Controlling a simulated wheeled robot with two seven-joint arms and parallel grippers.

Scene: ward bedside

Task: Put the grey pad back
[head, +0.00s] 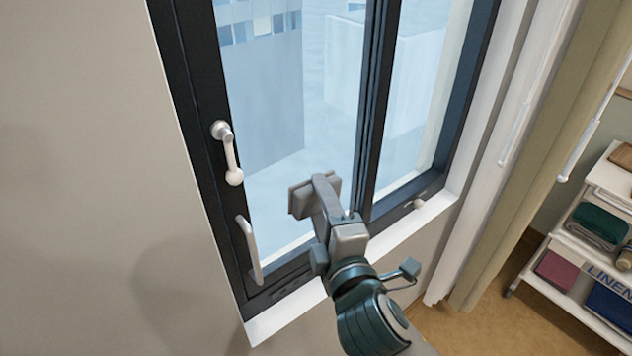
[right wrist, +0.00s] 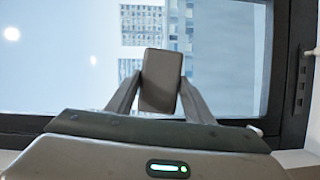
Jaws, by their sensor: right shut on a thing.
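The grey pad (head: 300,198) is a small flat block held in front of the window glass. My right gripper (head: 322,190) is shut on it. In the right wrist view the pad (right wrist: 161,80) stands nearly upright, slightly tilted, between the two fingers. Whether the pad touches the glass I cannot tell. My left gripper is not in view. No empty spot for the pad is clear in these views.
The dark window frame (head: 193,90) has a white handle (head: 229,155) and a white pull bar (head: 249,250) at left. A white sill (head: 412,224) runs below. A curtain (head: 545,140) and a linen cart (head: 540,250) with folded cloths stand at right.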

